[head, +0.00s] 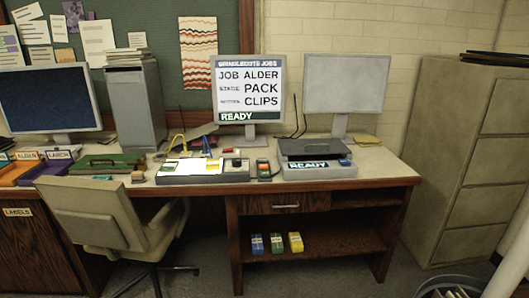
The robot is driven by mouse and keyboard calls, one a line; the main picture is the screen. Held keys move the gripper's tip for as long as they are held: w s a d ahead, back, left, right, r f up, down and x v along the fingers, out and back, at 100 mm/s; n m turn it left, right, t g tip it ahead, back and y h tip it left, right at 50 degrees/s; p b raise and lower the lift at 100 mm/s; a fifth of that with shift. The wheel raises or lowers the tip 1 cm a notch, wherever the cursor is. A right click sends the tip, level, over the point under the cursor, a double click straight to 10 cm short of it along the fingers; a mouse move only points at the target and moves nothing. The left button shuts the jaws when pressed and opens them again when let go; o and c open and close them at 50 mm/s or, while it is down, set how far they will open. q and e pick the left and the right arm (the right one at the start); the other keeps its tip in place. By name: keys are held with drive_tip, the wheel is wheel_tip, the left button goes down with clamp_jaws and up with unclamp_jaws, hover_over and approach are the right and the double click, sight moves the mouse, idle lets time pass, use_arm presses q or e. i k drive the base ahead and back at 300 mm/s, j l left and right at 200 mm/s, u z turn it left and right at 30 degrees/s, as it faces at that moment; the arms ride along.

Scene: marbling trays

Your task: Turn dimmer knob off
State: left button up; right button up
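No part that I can clearly make out as a dimmer knob shows in the head view. A small dark knob-like part (345,162) sits at the right of the grey device (318,173) on the desk; it is too small to tell what it is or how it is set. A control panel (205,179) with a lit white area and several small dark and coloured parts stands left of it. A small dark unit (263,170) with coloured parts stands between them. Neither of my grippers is in view.
The desk (385,168) has bare room at its right end. An office chair (95,215) stands in front at left. A filing cabinet (463,160) stands at right, with a round bin (450,281) before it. Two monitors (250,62) (345,82) stand behind the devices.

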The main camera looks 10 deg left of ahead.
sight(236, 162)
drive_tip(key=i+j+z, duration=0.65)
drive_tip(key=j, duration=0.2)
drive_tip(key=k+j+z, duration=0.1)
drive_tip(key=j+z, duration=0.15)
drive_tip(key=j, duration=0.2)
drive_tip(key=k+j+z, duration=0.2)
drive_tip(key=j, duration=0.25)
drive_tip(key=i+j, duration=0.05)
drive_tip(key=i, duration=0.05)
